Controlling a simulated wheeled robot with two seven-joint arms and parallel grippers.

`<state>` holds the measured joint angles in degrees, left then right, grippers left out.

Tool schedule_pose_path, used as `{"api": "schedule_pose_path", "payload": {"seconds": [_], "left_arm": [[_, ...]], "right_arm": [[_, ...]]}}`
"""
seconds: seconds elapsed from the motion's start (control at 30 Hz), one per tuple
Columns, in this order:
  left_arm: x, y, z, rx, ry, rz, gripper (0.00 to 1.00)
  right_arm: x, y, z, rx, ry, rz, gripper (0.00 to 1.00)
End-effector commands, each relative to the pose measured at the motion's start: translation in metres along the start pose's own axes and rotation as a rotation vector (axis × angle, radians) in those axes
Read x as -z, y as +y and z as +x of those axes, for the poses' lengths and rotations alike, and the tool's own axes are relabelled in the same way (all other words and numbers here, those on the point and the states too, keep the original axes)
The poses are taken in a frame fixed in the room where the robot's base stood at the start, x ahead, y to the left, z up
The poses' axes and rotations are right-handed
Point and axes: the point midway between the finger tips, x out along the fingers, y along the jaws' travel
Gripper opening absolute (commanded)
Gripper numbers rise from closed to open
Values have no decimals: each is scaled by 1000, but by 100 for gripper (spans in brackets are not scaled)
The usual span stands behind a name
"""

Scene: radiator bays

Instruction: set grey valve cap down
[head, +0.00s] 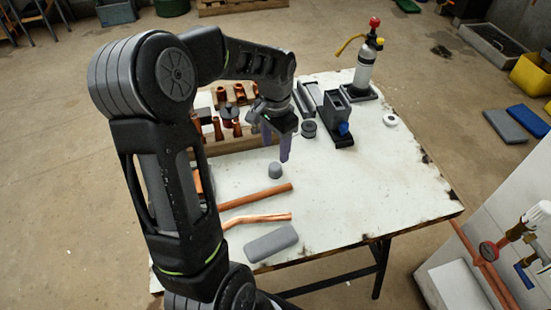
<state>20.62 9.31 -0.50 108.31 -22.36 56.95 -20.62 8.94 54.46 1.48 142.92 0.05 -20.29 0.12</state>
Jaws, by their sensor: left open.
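The grey valve cap (275,170) is a small rounded grey piece on the white worktable (370,200), near the middle of the head view. My left gripper (275,147) is just above and beyond the cap in the picture, fingers pointing down. It is open, and the cap appears apart from the fingers. My left arm hides the table's left part. My right gripper is not in view.
Two copper pipes (256,196) and a grey block (270,243) lie nearer on the table. Copper fittings (228,112) fill a wooden tray behind the gripper. A torch bottle (365,68) and a dark tool (335,110) stand at the back.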

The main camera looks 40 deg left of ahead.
Motion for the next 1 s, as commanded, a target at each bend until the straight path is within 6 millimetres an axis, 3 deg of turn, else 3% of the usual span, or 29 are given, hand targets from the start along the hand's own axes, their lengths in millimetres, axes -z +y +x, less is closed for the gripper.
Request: {"api": "schedule_pose_path", "payload": {"seconds": [0.1,0.3,0.87,1.0], "left_arm": [[1,0,-21,2,3,0,55],[0,0,-36,0,0,1,55],[0,0,-36,0,-1,0,55],[1,1,-34,2,5,3,61]], "right_arm": [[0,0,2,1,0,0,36],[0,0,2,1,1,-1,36],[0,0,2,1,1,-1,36],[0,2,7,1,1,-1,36]]}}
